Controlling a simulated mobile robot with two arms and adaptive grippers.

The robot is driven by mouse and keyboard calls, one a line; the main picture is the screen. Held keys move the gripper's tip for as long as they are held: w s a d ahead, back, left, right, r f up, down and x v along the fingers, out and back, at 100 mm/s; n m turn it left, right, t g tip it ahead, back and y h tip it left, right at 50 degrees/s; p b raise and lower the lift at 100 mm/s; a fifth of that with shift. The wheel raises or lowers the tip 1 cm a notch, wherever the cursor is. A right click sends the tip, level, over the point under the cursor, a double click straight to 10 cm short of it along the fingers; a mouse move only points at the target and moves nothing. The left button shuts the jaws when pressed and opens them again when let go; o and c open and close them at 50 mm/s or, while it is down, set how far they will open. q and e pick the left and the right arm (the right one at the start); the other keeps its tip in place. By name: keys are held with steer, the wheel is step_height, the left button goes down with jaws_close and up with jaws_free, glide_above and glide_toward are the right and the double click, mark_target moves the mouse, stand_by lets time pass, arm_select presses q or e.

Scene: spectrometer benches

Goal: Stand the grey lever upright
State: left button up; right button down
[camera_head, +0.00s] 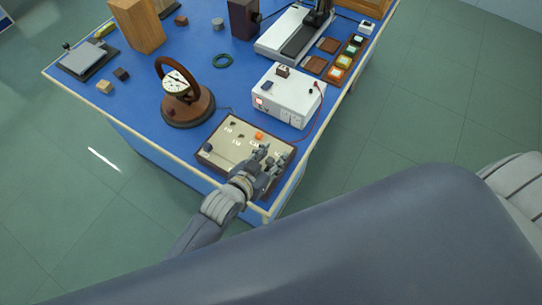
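A control box (222,160) with a beige top and dark wooden rim sits at the near corner of the blue bench. Its top bears an orange knob (259,135), small dark levers or switches with labels, and a dark knob (208,148) at its left edge. My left gripper (274,155) is over the right part of this panel, its fingers apart and pointing away from me. I cannot pick out the grey lever; the gripper covers that part of the panel, and whether anything stands between the fingers is too small to tell. My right gripper is out of view.
Behind the box stand a white power unit (287,97) with a red cable and a round wooden instrument (188,108) with a dial.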

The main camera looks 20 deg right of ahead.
arm_select(q)
steer(key=shift+s+a, duration=0.1)
steer(key=v, duration=1.2)
stand_by(0.4)
